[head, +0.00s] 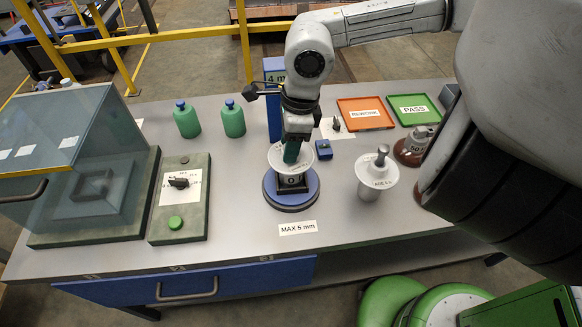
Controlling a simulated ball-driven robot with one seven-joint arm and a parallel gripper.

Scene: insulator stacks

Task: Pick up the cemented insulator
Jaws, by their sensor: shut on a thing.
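The cemented insulator (277,158), a white disc with a label, is upright at the round blue stand (291,200), above a dark block. My gripper (292,153) points down from above and is shut on its top part. The fingers hide the part they hold. I cannot tell whether the insulator rests on the block or is slightly clear of it. A second white insulator (378,183) with a grey metal pin on top stands apart on the bench, to the right of the blue stand.
A clear-fronted box (75,150) and a switch panel (180,205) stand left. Two green bottles (232,120) stand behind. An orange REWORK tray (366,118) and a green PASS tray (414,98) lie back right. The front middle is mostly clear.

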